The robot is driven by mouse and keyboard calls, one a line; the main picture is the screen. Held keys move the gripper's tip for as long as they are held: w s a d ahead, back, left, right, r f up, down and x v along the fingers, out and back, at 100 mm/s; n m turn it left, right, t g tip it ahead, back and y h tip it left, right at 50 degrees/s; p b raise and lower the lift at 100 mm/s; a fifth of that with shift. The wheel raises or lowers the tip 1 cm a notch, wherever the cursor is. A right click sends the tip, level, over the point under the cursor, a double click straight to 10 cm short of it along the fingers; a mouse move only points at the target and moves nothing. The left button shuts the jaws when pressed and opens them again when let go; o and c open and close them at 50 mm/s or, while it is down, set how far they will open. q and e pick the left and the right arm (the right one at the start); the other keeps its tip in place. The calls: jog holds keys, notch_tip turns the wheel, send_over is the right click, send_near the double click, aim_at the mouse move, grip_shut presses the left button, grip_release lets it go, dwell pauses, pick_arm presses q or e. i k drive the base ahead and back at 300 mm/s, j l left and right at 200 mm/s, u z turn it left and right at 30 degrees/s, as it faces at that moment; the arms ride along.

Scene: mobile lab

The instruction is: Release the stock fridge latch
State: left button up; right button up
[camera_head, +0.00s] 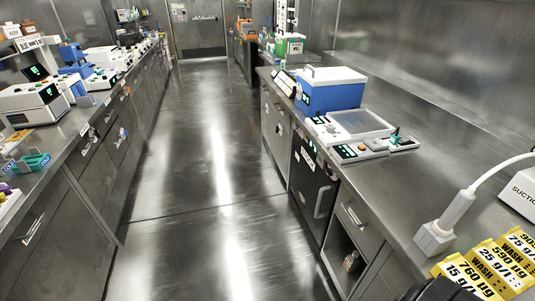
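A black-fronted under-counter unit (308,184), which looks like a small fridge, is built into the right-hand bench. Its door looks shut. A pale upright handle (322,202) is on the right side of its door. A small white label (307,158) and a small lit green display are near its top edge. The latch is too small to make out for certain. Neither of my grippers is in view.
The aisle floor (218,150) is clear to the far door (199,27). Right bench: blue box (331,95), flat instrument (360,128), corded white device (437,237), yellow labels (490,268). An open cubby (345,252) is below. Instruments crowd the left bench (66,142).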

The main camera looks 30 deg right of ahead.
aim_at(329, 172)
jog(key=i+z, duration=0.15)
jog(key=i, duration=0.3)
jog(key=i+j+z, duration=0.2)
jog(key=i, duration=0.25)
jog(key=i+j+z, duration=0.15)
jog(key=i, duration=0.3)
